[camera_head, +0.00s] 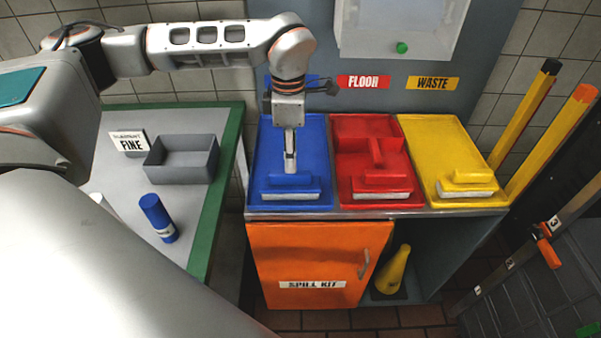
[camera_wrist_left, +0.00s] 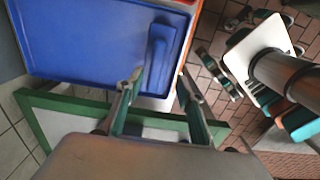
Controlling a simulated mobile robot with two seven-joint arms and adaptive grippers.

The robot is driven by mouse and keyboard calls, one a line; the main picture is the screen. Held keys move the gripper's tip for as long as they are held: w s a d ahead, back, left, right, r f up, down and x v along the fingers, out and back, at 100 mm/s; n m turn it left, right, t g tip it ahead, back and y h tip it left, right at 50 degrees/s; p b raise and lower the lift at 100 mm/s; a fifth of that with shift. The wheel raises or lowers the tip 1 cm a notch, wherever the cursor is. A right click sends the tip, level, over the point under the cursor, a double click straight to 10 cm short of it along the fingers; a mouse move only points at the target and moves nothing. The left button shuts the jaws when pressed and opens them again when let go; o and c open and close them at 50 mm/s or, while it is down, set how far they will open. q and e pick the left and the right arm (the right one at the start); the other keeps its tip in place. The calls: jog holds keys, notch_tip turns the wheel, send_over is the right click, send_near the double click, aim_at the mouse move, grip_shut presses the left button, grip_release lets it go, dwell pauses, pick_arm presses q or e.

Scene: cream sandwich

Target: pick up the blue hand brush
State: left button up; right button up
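The blue hand brush (camera_head: 290,184) lies at the front of the blue tray (camera_head: 262,150), its pale bristles facing the front edge. In the left wrist view the brush (camera_wrist_left: 161,52) lies along one edge of the blue tray (camera_wrist_left: 85,40). My left gripper (camera_head: 290,166) points down just above and behind the brush, partly covering the tray. In the left wrist view its two fingers (camera_wrist_left: 160,78) are spread, with nothing between them; the brush shows just beyond the fingertips. I cannot tell whether they touch it. My right gripper is in neither view.
A red tray (camera_head: 347,165) and yellow tray (camera_head: 425,145), each with a brush, stand to the right. Below is an orange cabinet door (camera_head: 305,255). A green-edged table (camera_head: 225,180) at left holds a grey bin (camera_head: 182,160) and blue cylinder (camera_head: 158,217). A white cabinet (camera_head: 385,35) hangs behind.

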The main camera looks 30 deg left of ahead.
aim_at(290, 183)
pick_arm(q)
jog(key=shift+w+a+f, duration=0.1)
jog(key=shift+w+f, duration=0.1)
jog(key=shift+f, duration=0.15)
jog(key=shift+s+f, duration=0.15)
jog(key=shift+f, duration=0.4)
jog(key=shift+s+f, duration=0.15)
jog(key=shift+f, duration=0.4)
jog(key=f, duration=0.3)
jog(key=shift+w+a+f+p, duration=0.25)
jog(key=shift+a+f+p, duration=0.05)
jog(key=shift+p, duration=0.05)
jog(key=shift+f, duration=0.6)
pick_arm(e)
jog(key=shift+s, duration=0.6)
pick_arm(q)
grip_shut()
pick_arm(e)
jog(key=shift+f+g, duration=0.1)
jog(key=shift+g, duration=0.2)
